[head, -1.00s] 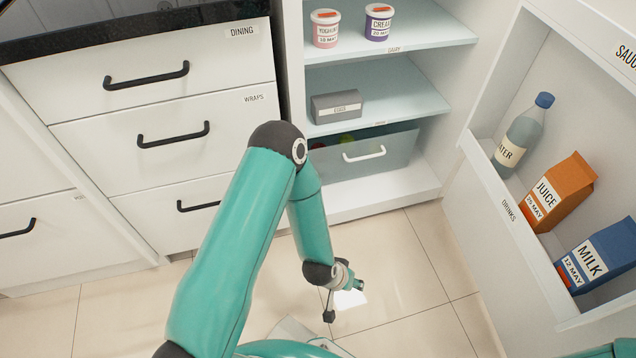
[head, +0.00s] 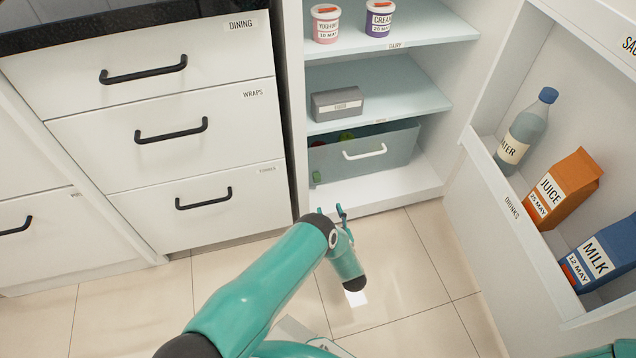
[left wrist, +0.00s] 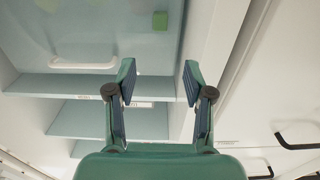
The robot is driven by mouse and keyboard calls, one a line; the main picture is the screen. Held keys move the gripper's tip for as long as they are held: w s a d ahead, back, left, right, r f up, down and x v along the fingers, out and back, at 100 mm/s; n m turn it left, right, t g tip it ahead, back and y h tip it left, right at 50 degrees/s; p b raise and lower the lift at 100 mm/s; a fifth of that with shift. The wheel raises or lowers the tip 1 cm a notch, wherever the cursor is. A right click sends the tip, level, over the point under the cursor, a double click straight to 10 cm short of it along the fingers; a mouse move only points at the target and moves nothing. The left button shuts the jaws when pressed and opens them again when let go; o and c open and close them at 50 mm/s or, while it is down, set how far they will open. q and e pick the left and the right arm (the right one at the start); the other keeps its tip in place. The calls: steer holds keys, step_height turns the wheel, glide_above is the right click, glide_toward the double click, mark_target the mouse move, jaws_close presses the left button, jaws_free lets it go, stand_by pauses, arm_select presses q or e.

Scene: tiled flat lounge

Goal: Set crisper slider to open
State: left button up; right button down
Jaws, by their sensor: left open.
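The crisper (head: 385,150) is a grey-blue translucent drawer with a white handle, low in the open fridge. A small green tab, which looks like the slider (head: 316,177), is at the lower left of its front. In the left wrist view, which looks upside down, the green slider (left wrist: 160,20) sits on the crisper front (left wrist: 100,25), right of the white handle (left wrist: 83,64). My left gripper (head: 331,211) is open and empty, in front of and below the crisper's left side. Its spread fingers (left wrist: 159,72) also show in the wrist view, apart from the slider. My right gripper is not seen.
The fridge door (head: 480,160) stands open at right with a water bottle (head: 520,135), juice (head: 562,190) and milk (head: 600,255). A grey box (head: 337,103) and two tubs stand on the shelves. Drawers (head: 165,130) with black handles are at left. The tiled floor is clear.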

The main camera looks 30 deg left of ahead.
arm_select(q)
steer(key=b+x, duration=0.4)
steer(key=x, duration=0.7)
steer(key=shift+w+a+f+b, duration=0.15)
steer(key=shift+w+a+b, duration=0.15)
steer(key=shift+b, duration=0.1)
steer(key=shift+x, duration=0.8)
steer(key=shift+c, duration=0.2)
jaws_close()
